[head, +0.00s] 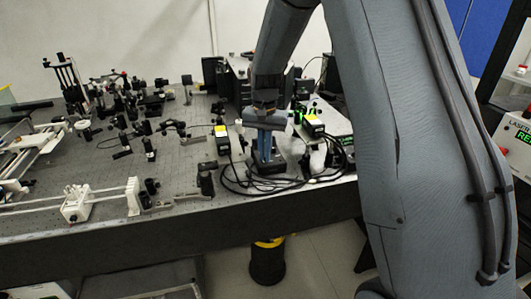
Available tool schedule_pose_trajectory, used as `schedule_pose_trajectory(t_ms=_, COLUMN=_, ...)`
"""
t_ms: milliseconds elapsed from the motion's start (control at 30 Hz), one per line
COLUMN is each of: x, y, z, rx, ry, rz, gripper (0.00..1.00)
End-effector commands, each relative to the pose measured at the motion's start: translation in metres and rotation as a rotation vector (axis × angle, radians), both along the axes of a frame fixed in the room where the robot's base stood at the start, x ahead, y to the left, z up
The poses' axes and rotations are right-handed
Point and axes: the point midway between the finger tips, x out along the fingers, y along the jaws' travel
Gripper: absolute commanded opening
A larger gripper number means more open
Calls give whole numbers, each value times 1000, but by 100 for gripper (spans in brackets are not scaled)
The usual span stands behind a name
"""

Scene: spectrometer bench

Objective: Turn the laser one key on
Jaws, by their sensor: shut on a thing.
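My gripper (264,156) points down over the right part of the optical table, among black cables. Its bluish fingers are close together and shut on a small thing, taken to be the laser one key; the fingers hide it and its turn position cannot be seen. Right beside the gripper is a light instrument box (338,128) with green lit displays. Which box is laser one cannot be read.
Optical mounts (150,150) crowd the perforated table (185,205). Loose black cables (235,186) lie left of the gripper. Another laser box with a green display (522,138) stands at the far right. A black and yellow bin (268,262) is on the floor below the table edge.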

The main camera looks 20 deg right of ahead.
Motion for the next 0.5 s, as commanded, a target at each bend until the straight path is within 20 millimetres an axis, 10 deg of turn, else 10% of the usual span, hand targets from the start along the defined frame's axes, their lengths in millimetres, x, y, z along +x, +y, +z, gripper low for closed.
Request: schedule_pose_trajectory(t_ms=500, x=4, y=3, z=1, rx=0, ry=-4, rz=-490, gripper=0)
